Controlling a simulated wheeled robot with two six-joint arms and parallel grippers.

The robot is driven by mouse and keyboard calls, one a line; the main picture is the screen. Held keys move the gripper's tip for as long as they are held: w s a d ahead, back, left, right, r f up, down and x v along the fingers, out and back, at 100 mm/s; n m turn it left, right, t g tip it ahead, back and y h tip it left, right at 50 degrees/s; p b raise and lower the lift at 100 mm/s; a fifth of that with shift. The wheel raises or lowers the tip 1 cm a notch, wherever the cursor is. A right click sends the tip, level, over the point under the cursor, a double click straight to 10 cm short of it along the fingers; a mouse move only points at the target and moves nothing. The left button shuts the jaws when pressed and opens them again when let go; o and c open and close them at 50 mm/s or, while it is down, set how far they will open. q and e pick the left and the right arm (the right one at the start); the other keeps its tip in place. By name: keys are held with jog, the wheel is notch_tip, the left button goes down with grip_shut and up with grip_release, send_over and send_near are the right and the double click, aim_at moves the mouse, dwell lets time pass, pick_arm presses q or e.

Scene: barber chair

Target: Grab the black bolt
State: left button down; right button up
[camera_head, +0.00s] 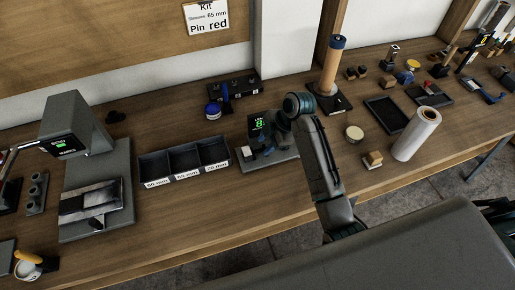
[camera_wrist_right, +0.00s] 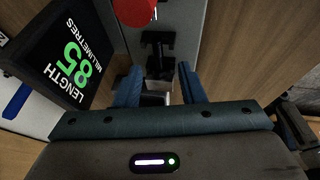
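My right gripper (camera_wrist_right: 159,88) is open in the right wrist view, with its two blue fingers apart. In the head view, the right gripper (camera_head: 265,148) is over the length gauge on the bench. A black T-shaped piece (camera_wrist_right: 157,40), possibly the black bolt, is just beyond the fingertips in the wrist view. A dark block and a pale piece lie below it, partly between the fingers; I cannot tell whether they touch. The arm hides much of this area in the head view. My left gripper is not in view.
A three-compartment black tray (camera_head: 184,160) labelled by length is left of the gauge. A grey machine (camera_head: 95,190) stands farther left. A red round part (camera_wrist_right: 135,10) is near the wrist view's top. A white roll (camera_head: 416,134) and dark trays are to the right.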

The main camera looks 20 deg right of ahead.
aim_at(259, 150)
jog(key=shift+x, duration=1.5)
grip_shut()
jog(key=shift+r, duration=0.15)
